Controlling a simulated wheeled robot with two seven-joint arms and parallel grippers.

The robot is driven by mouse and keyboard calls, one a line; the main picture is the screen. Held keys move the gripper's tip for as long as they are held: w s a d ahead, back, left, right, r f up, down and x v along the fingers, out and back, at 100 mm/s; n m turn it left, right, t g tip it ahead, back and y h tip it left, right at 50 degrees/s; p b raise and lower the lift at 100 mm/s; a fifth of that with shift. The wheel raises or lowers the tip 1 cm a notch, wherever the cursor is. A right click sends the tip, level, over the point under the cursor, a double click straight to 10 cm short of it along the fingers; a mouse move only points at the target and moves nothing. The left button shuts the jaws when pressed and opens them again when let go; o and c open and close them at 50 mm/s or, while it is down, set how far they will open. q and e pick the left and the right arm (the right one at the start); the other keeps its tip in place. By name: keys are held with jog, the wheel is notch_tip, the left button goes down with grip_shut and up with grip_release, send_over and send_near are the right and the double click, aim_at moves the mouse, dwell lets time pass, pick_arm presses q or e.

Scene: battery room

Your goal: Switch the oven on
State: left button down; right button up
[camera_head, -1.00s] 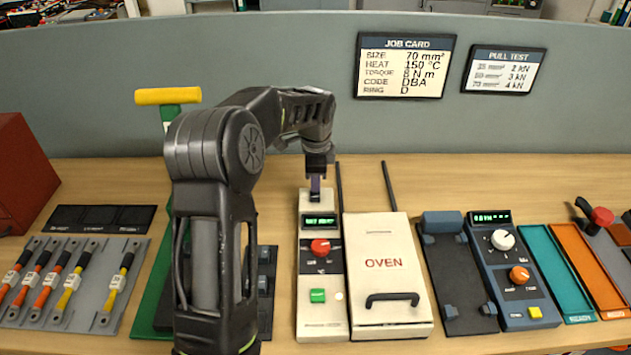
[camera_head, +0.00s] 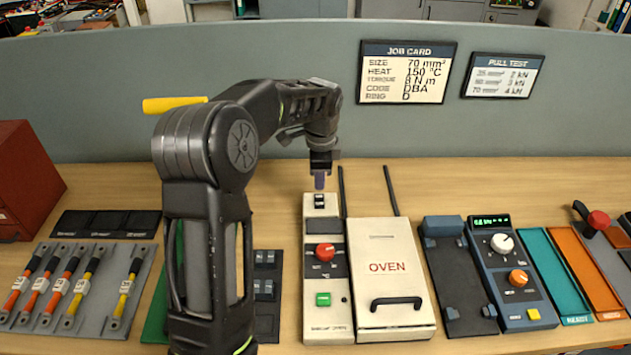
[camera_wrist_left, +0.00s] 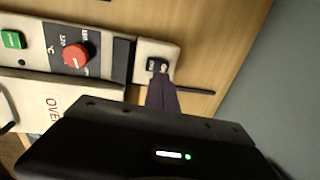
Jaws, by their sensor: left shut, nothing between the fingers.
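The oven (camera_head: 387,245) is a cream box with a black handle. Its control panel (camera_head: 327,322) stands along its left side and has a red knob (camera_head: 325,252), a green button (camera_head: 323,299) and a dark, unlit display (camera_head: 322,225). A small black rocker switch (camera_head: 319,201) sits at the panel's far end; it also shows in the left wrist view (camera_wrist_left: 157,65). My left gripper (camera_head: 319,184) is shut and empty, pointing down just above the switch. In the left wrist view its fingers (camera_wrist_left: 162,98) partly overlap the switch's edge. My right gripper is out of view.
Cable lugs on a grey rack (camera_head: 80,290) lie left. A blue-grey tester (camera_head: 512,270) with a lit display stands right of the oven, beside teal and orange trays (camera_head: 553,275). Two thin black rods rise behind the oven. Bare table lies behind it.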

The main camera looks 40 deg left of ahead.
aim_at(320, 202)
pick_arm(q)
notch_tip(320, 202, up, 9)
jog(key=s+b, duration=0.1)
jog(key=shift+d, duration=0.4)
jog(key=b, duration=0.1)
jog(key=w+b, duration=0.1)
jog(key=b, duration=0.1)
jog(key=shift+a+r, duration=0.25)
jog(key=shift+a, duration=0.1)
jog(key=shift+b, duration=0.3)
